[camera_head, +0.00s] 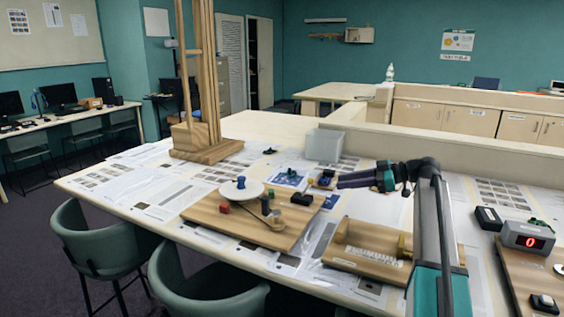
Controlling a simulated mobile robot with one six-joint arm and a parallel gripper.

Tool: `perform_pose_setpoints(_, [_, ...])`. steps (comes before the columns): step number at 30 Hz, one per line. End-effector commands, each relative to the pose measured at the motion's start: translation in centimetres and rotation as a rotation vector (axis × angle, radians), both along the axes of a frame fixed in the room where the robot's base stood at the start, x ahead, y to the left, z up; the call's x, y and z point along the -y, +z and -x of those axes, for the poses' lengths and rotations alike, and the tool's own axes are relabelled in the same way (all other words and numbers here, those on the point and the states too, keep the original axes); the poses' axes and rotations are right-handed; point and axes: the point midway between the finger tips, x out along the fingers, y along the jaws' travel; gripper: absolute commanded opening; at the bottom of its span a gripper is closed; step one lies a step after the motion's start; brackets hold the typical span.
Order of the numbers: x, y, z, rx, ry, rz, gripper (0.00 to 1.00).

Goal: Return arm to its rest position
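My arm rises from the bottom right, bends at an elbow, and its dark forearm reaches left over the white table (268,128). My gripper (322,180) is at the forearm's left end, in front of the clear bin and just beyond a wooden board. It is small and partly blends with items behind it. I cannot tell whether its fingers are apart or hold something.
A wooden board (205,214) with a white disc (240,190) and small blocks lies left of my arm. Another wooden base (352,258) is below my forearm. A clear bin (324,145), a wooden tower (206,150), a red-digit counter (527,238) and chairs (205,290) stand around.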

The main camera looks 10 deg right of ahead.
Motion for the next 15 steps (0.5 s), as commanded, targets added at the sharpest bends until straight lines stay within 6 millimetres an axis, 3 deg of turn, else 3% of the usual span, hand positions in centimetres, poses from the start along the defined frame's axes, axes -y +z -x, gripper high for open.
perform_pose_setpoints(15, [0.0, 5.0, 0.0, 0.0, 0.0, 0.0, 0.29])
